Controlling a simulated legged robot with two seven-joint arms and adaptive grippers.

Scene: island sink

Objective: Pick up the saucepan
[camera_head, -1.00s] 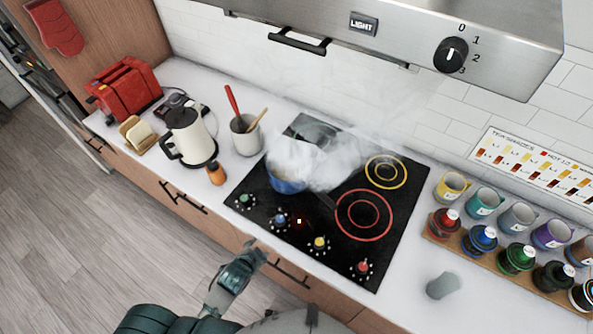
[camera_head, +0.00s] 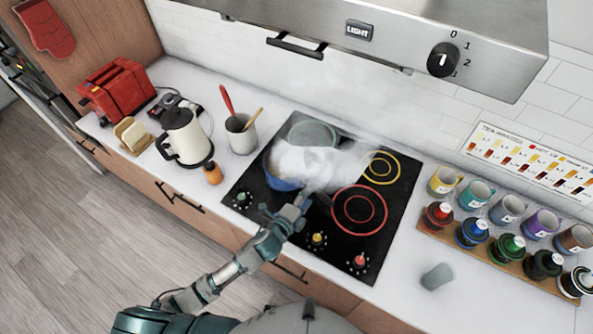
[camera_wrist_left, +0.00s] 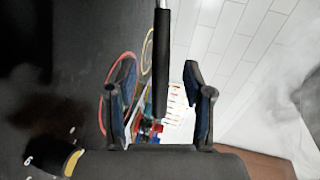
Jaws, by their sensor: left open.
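The blue saucepan (camera_head: 283,184) sits on the left front part of the black cooktop, with thick white steam over it. Its dark handle is mostly hidden behind my gripper in the head view. In the left wrist view the handle (camera_wrist_left: 161,62) runs between my fingers, with a gap on each side. My left gripper (camera_head: 303,203) is open at the pan's right front side; it also shows in the left wrist view (camera_wrist_left: 160,82). My right gripper is not in view.
A grey-green lidded pan (camera_head: 313,131) stands behind the saucepan. The cooktop (camera_head: 385,215) has a glowing red ring and a yellow ring. A white kettle (camera_head: 184,138) and utensil pot (camera_head: 241,135) stand left. Mugs and jars line the right. The range hood (camera_head: 400,40) hangs above.

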